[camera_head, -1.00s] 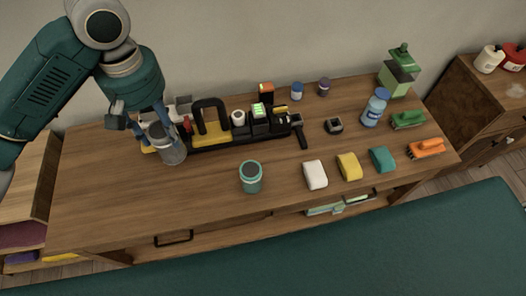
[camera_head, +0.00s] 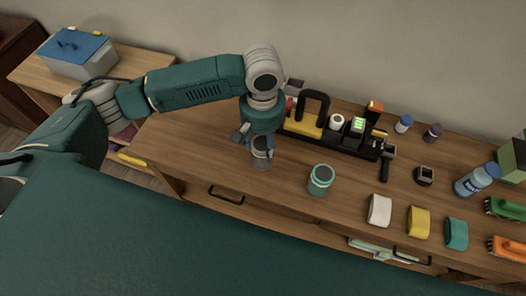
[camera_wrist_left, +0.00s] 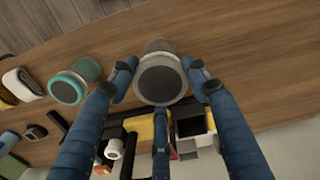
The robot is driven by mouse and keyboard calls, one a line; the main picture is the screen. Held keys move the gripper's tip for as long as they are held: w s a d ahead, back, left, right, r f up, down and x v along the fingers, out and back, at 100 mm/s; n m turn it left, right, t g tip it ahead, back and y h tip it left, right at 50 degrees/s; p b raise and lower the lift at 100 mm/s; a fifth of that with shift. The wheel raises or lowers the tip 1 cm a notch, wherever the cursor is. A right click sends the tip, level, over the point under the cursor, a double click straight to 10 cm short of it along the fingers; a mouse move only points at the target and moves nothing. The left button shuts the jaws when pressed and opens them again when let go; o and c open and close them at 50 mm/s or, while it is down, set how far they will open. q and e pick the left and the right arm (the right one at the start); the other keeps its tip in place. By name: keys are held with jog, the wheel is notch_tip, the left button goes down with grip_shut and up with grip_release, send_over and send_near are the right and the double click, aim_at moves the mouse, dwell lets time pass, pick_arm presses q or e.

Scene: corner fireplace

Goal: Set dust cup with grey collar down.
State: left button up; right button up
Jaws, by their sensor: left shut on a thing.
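The dust cup with grey collar (camera_head: 262,160) is a clear, greyish cup with a dark round top. My left gripper (camera_head: 260,146) is shut on it from above, at the left part of the wooden table. In the left wrist view, the cup (camera_wrist_left: 160,82) sits between the blue fingers of my left gripper (camera_wrist_left: 160,78), its round grey-rimmed end facing the camera. The cup appears upright, close above or on the tabletop; I cannot tell whether its base touches. My right gripper is not in view.
A teal-collared cup (camera_head: 320,180) stands to the right on the table (camera_head: 200,160). A black caddy (camera_head: 345,148) with a yellow block and several parts lies behind. White (camera_head: 379,210), yellow (camera_head: 418,221) and teal (camera_head: 456,233) pads lie further right. The tabletop left of the cup is clear.

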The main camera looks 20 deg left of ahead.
pick_arm(q)
notch_tip(320, 180, down, 5)
jog(key=shift+f, duration=0.5)
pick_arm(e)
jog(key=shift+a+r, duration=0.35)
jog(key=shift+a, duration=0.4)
pick_arm(q)
jog(key=o, duration=1.5)
jog(key=shift+f, duration=0.1)
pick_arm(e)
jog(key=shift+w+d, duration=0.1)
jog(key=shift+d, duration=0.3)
pick_arm(q)
jog(key=shift+r, duration=0.5)
notch_tip(320, 180, up, 11)
jog(key=shift+s+r+b, duration=0.1)
jog(key=shift+r+b, duration=0.1)
jog(key=shift+b, duration=0.5)
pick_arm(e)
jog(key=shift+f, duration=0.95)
pick_arm(q)
jog(key=shift+d, duration=0.1)
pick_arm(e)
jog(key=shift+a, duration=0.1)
